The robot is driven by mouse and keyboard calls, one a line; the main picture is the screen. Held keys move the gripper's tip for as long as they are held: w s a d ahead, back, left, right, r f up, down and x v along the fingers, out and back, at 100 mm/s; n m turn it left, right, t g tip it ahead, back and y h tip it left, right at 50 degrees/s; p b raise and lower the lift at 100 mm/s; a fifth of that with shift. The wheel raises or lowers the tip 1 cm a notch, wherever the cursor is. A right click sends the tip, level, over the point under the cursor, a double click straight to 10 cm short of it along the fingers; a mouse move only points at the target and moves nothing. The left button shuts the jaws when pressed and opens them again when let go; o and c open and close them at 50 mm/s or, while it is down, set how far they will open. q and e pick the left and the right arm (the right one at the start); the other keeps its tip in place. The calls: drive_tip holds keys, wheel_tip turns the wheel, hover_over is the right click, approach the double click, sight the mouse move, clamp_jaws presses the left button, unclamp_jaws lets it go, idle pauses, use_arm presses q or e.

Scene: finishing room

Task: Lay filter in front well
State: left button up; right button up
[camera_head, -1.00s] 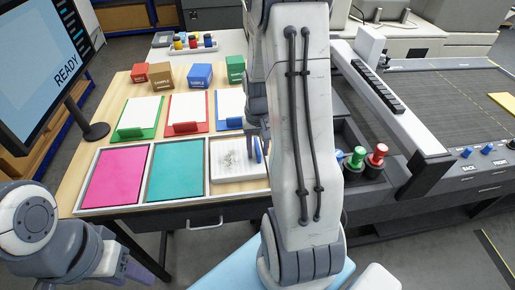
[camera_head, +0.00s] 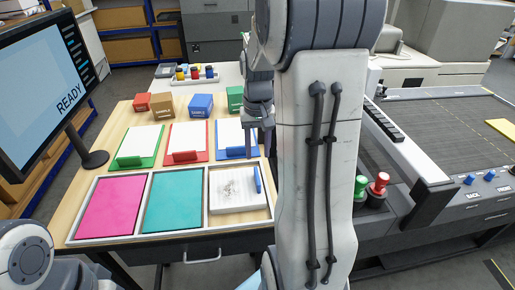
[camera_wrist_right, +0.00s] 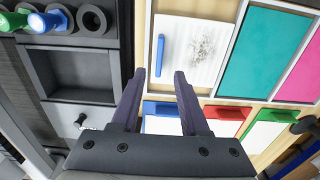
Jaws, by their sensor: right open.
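The filter, a white square panel (camera_head: 231,190) with grey specks on top and a blue upright handle (camera_head: 257,179) at its right side, lies in the right-hand well (camera_head: 238,218) of the row at the table's front. It also shows in the right wrist view (camera_wrist_right: 196,45). My right gripper (camera_head: 258,150) is open and empty, behind and above the handle, apart from it. In the right wrist view its two fingers (camera_wrist_right: 160,80) are spread, with the handle visible beyond their tips. My left gripper is not in view.
The neighbouring wells hold a teal panel (camera_head: 174,200) and a pink panel (camera_head: 113,206). Clipboards with clips, such as the red one (camera_head: 187,142), lie behind, then small sample boxes (camera_head: 200,105). A monitor (camera_head: 45,80) stands left. Red and green knobs (camera_head: 378,185) stand right.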

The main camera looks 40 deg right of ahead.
drive_tip(key=s+a+r+n, duration=0.15)
drive_tip(key=a+n, duration=0.45)
drive_tip(key=a, duration=1.2)
drive_tip(key=s+a+f+n+y, duration=0.1)
drive_tip(key=s+a+f+n, duration=0.1)
drive_tip(key=s+a+n, duration=0.5)
drive_tip(key=s+a, duration=0.6)
drive_tip(key=s, duration=0.1)
drive_tip(key=shift+s+f+n, duration=0.15)
drive_tip(key=shift+s+n, duration=0.15)
drive_tip(key=shift+s, duration=0.05)
drive_tip(key=shift+f+b, duration=2.15)
